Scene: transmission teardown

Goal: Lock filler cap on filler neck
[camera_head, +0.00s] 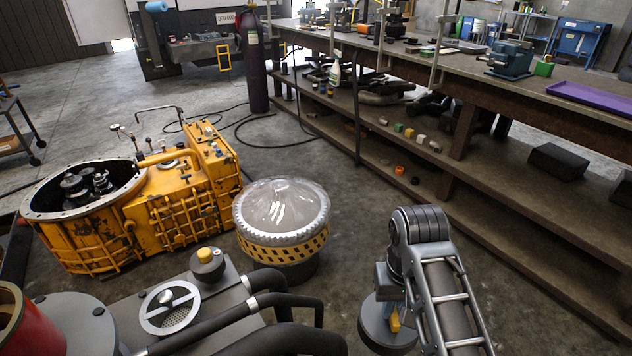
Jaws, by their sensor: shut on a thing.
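My gripper (391,308) hangs at the end of my arm at the lower right, pointing down. It is shut on what looks like the filler cap (373,334), a wide dark grey disc with a yellow piece on top. My arm hides part of the grip and the disc. At the lower left, a grey unit has a round light plate with a dark mesh and a raised knob-like piece, which looks like the filler neck (153,320). The cap is well to the right of it and apart from it.
A black fitting with a yellow top (207,256) stands behind the plate. Thick black hoses (285,303) run between plate and gripper. A ribbed converter (284,222) and an orange-yellow housing (165,207) stand behind.

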